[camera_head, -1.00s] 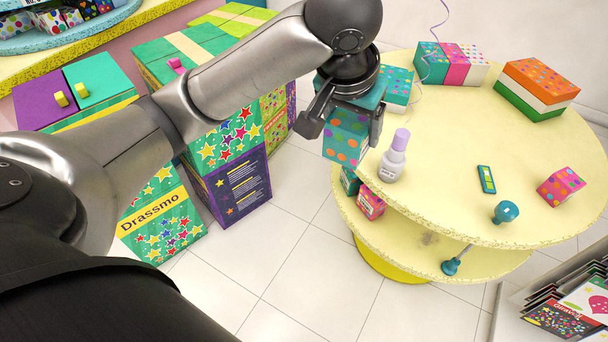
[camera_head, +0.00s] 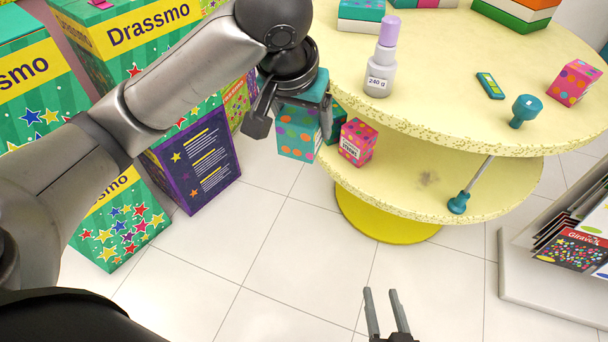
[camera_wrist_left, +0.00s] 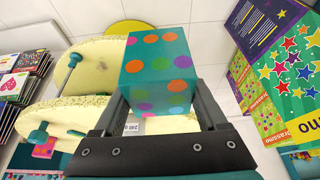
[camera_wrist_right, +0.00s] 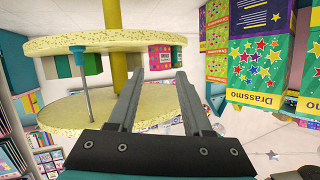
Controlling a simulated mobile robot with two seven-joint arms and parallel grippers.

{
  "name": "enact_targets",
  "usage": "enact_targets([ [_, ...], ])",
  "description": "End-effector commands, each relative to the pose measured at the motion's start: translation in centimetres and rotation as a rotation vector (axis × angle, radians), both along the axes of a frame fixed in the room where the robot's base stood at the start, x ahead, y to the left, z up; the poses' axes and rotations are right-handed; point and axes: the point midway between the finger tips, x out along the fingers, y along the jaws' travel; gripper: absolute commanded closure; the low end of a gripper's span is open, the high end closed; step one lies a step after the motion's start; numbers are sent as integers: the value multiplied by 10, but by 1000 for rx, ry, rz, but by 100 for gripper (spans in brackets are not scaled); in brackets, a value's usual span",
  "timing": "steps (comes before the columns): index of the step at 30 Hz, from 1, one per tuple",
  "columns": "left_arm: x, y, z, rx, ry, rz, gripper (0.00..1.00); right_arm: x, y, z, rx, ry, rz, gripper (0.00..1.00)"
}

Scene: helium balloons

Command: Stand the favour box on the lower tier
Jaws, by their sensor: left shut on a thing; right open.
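The favour box, teal with coloured dots (camera_head: 297,132), is held in my left gripper (camera_head: 290,100), just left of the round stand and over the floor in the head view. The left wrist view shows the same box (camera_wrist_left: 160,75) between both fingers. The yellow lower tier (camera_head: 400,185) is right of the box. A pink dotted box (camera_head: 357,142) and a darker teal box (camera_head: 334,124) stand at its left edge. My right gripper (camera_head: 387,300) is open and empty, low in the head view; its spread fingers (camera_wrist_right: 155,90) show in the right wrist view.
The upper tier (camera_head: 440,70) overhangs the lower one and carries a bottle (camera_head: 382,60), a pink dotted cube (camera_head: 573,83) and other items. Large Drassmo boxes (camera_head: 190,160) are left. The lower tier's middle is clear.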

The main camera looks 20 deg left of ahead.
Motion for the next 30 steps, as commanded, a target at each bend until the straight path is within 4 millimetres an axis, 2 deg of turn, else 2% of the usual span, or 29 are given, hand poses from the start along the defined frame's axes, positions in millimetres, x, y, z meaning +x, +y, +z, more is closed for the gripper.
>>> enact_targets([
  [1, 0, 0, -21, 0, -1, 0, 86, 3, 4, 2, 28, -45, 0, 50],
  [3, 0, 0, -35, 0, -1, 0, 86, 6, 8, 17, 64, -104, -3, 50],
  [10, 0, 0, -69, 0, -1, 1, 86, 9, 13, 61, 158, -254, -11, 50],
  [13, 0, 0, -75, 0, -1, 1, 86, 9, 14, 74, 182, -290, -14, 50],
  [18, 0, 0, -77, 0, -1, 1, 86, 8, 14, 83, 196, -311, -16, 50],
  [30, 0, 0, -76, 0, -1, 1, 86, 8, 13, 83, 195, -311, -15, 50],
])
